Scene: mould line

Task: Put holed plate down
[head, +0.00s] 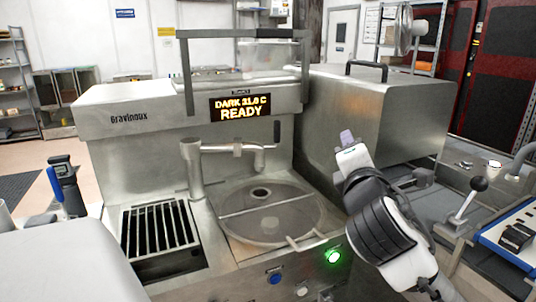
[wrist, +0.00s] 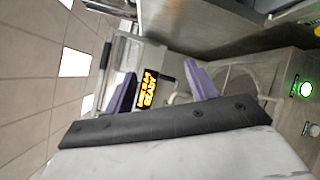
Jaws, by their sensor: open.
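My gripper (head: 348,140) is in the head view, in front of the grey metal box and to the right of the machine's round basin. In the wrist view its two purple fingers (wrist: 162,88) stand wide apart with nothing held between them. The round basin (head: 270,225) has a dark central hole and a bar across it; it also shows in the wrist view (wrist: 240,85), beyond the right finger. I cannot pick out a separate holed plate for certain in either view.
The machine's display (head: 240,107) reads "DARK 31.0 C READY". A spout (head: 225,148) reaches over the basin. A slotted black grate (head: 157,230) lies left of it. A green-lit button (head: 333,256) is on the front. The grey metal box (head: 380,110) stands behind my gripper. A ball-topped lever (head: 467,200) stands right.

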